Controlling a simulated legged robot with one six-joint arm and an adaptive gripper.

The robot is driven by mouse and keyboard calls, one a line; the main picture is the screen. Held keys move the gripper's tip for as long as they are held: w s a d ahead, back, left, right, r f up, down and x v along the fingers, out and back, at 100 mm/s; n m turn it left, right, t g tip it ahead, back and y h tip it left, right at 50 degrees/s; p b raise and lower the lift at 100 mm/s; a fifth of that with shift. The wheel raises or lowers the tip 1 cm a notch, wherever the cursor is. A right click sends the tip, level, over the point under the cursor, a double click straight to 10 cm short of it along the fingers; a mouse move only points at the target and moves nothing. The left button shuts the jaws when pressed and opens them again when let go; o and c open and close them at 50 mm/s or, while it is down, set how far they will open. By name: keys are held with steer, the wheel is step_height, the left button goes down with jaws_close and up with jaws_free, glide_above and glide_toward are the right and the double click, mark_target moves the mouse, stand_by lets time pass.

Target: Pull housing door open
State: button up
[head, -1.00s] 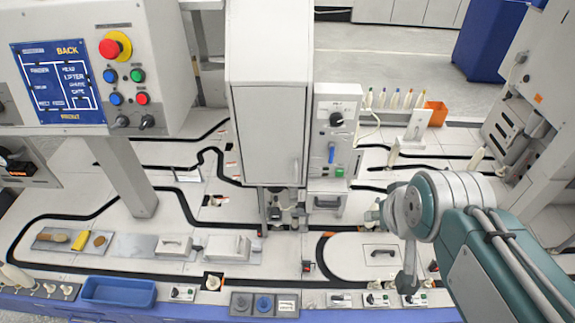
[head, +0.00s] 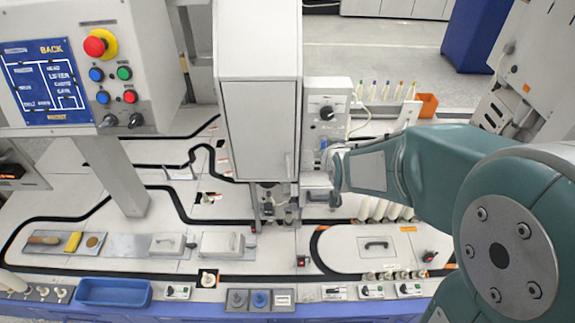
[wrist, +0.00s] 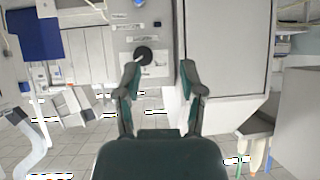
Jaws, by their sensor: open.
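The white housing (head: 255,40) stands tall at the middle of the head view. Its flat front door (head: 258,130) looks shut. In the wrist view a large pale panel of the housing (wrist: 228,45) fills the upper right. My gripper (wrist: 160,78) is open and empty, with its two dark fingers apart in front of the control box and the housing's edge. In the head view my wrist is at the right of the housing door, in front of the control box, and the fingertips cannot be made out. I cannot make out the door's handle clearly.
A control box (head: 340,95) with a black knob adjoins the housing on the right. A button panel (head: 118,60) stands at the left. A blue tray (head: 115,291) lies at the front.

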steer(key=w+a+f+t, duration=0.2)
steer(key=w+f, duration=0.3)
steer(key=n+t+y, duration=0.1)
steer(key=t+y, duration=0.1)
steer(key=t, duration=0.2)
glide_toward(288, 171)
steer(key=w, duration=0.3)
steer(key=w+a, duration=0.1)
steer(key=w, duration=0.3)
steer(key=w+a, duration=0.1)
steer(key=w, duration=0.2)
steer(key=shift+w+f, duration=0.2)
jaws_close()
